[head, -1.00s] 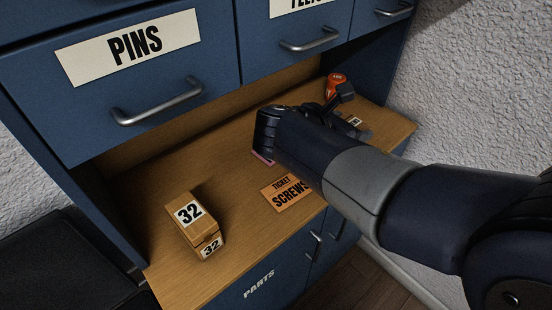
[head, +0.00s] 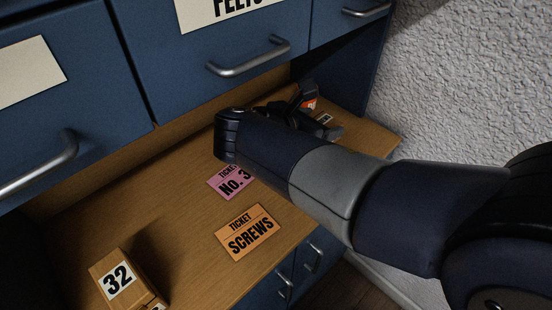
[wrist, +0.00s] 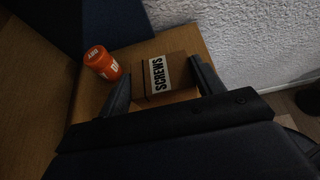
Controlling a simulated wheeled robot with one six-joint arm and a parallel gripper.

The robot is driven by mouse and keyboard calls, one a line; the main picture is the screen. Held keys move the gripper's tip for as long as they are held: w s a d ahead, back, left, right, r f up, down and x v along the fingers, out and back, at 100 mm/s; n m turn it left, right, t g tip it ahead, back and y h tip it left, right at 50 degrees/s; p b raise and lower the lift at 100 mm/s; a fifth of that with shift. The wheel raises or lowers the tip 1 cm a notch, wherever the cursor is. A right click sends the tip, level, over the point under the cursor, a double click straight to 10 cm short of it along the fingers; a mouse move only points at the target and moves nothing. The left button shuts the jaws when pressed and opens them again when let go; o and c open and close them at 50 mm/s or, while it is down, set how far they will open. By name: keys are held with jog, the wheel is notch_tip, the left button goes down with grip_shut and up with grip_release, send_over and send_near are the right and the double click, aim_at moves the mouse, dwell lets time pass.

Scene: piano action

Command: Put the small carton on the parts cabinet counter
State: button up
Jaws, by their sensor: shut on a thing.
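The small carton (wrist: 163,77) is brown with a white label reading SCREWS. In the wrist view it sits between the two fingers of my gripper (wrist: 166,84), which is shut on it. In the head view my gripper (head: 312,105) is over the right end of the wooden parts cabinet counter (head: 110,200). My arm hides most of the carton there; a small part with a white label (head: 325,118) shows. I cannot tell whether its underside touches the counter.
An orange container (wrist: 101,63) stands just left of the carton in the wrist view. An orange SCREWS ticket (head: 248,233), a pink ticket (head: 232,183) and a wooden box marked 32 (head: 120,280) lie on the counter. Blue drawers (head: 210,60) overhang it; a white wall (head: 450,80) is at right.

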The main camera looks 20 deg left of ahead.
notch_tip(320, 180, down, 10)
jog(key=shift+r+b, duration=0.1)
jog(key=shift+b, duration=0.85)
jog(key=o, duration=1)
jog(key=shift+f, duration=0.2)
jog(key=shift+r, duration=0.1)
jog(key=shift+s+r, duration=0.2)
jog(key=p+v, duration=0.1)
jog(key=v, duration=1)
jog(key=shift+s, duration=0.35)
jog(key=shift+a, duration=0.15)
